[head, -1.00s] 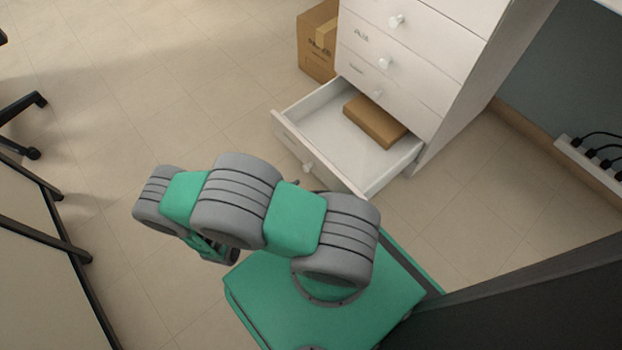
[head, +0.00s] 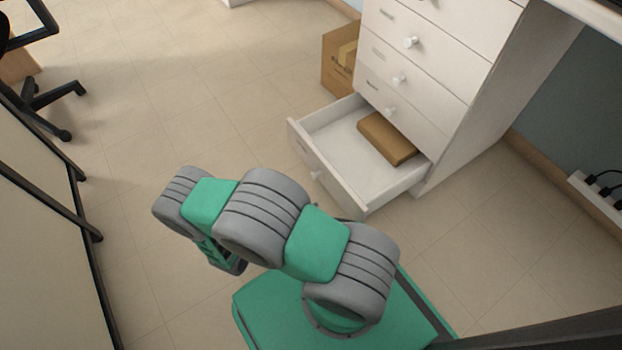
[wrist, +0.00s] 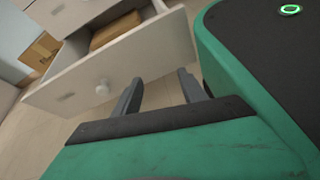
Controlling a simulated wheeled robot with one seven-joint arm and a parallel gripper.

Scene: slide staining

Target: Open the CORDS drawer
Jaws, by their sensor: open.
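A white drawer unit (head: 478,100) stands at the upper right in the head view. Its bottom drawer (head: 335,176) is pulled far out, with a round white knob (head: 315,175) on its front. The closed drawers above have similar knobs. The labels are too blurred to read, so I cannot tell which drawer is CORDS. In the wrist view, my gripper (wrist: 160,82) is open and empty, its two dark fingers reaching towards the outside of the open drawer's front (wrist: 140,62), right of its knob (wrist: 102,88). In the head view, my arm mostly hides the gripper.
A brown package (head: 387,138) lies inside the open drawer. A cardboard box (head: 338,62) stands on the floor left of the unit. A power strip (head: 598,197) is on the right wall. A wheeled chair (head: 45,100) is at upper left. The floor between is clear.

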